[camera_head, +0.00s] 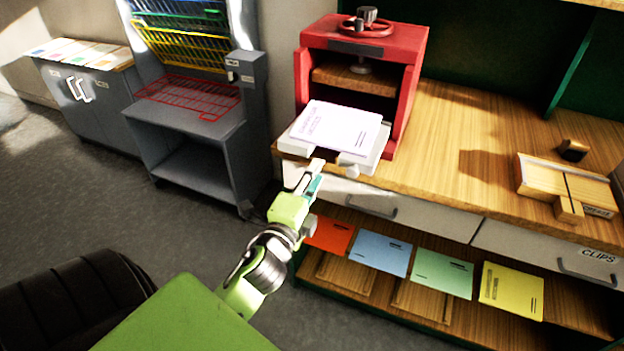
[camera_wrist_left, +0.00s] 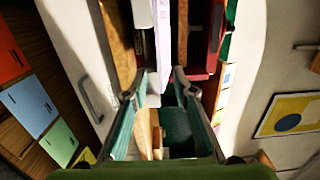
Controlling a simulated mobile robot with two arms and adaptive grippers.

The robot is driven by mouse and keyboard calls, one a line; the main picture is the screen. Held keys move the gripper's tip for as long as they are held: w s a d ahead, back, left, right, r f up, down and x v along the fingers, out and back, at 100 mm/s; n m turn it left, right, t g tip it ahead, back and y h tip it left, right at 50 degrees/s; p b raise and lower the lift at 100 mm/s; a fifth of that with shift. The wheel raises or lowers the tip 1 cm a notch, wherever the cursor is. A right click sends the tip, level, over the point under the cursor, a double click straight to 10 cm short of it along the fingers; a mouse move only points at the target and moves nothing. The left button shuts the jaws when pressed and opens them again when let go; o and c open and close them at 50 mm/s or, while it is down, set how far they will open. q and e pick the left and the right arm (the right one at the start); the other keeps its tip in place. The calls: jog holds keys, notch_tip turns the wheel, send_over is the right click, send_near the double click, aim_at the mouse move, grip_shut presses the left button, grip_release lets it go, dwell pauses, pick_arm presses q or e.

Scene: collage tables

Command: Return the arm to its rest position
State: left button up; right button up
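My left gripper (camera_head: 314,174), on a green arm, is just in front of and below the front edge of the pale tray (camera_head: 371,163) in the head view. In the left wrist view its two teal-padded fingers (camera_wrist_left: 163,82) are apart, with nothing held between them. A white printed stack of sheets (camera_head: 335,130) lies on the tray at the mouth of the red press (camera_head: 407,110); the stack also shows edge-on beyond the fingers in the left wrist view (camera_wrist_left: 163,40). My right gripper is in neither view.
The wooden bench (camera_head: 460,140) carries a wooden jig (camera_head: 565,187) at right. Below are drawers (camera_head: 365,200) and a shelf with orange, blue, green and yellow folders (camera_head: 442,272). A grey rack cart (camera_head: 205,150) stands left. Open floor (camera_head: 110,200) lies left of my arm.

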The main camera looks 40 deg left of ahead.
pick_arm(q)
jog(key=shift+v, duration=0.8)
notch_tip(320, 180, down, 25)
jog(key=s+d+n+g+h, duration=0.2)
jog(key=d+n+g, duration=0.1)
jog(key=g, duration=0.2)
jog(key=s+d+f+n+g+h, duration=0.15)
jog(key=s+f, duration=0.25)
jog(key=f, duration=0.5)
jog(key=s+d+f+n+g, duration=0.2)
jog(key=s+f, duration=0.3)
jog(key=f, duration=0.3)
jog(key=s+d+f+n+g, duration=0.1)
jog(key=s+f+n+g, duration=0.1)
jog(key=s+f, duration=0.4)
jog(key=s+d+f+n+g+h, duration=0.1)
jog(key=s+f, duration=0.6)
jog(key=s, duration=0.7)
jog(key=s+d+f+n+g, duration=0.2)
jog(key=s+f+g, duration=0.3)
jog(key=s, duration=0.6)
jog(key=shift+d+f+n, duration=0.3)
jog(key=shift+f+n, duration=0.15)
jog(key=shift+f, duration=0.4)
jog(key=shift+w+h, duration=0.1)
jog(key=shift+h, duration=0.15)
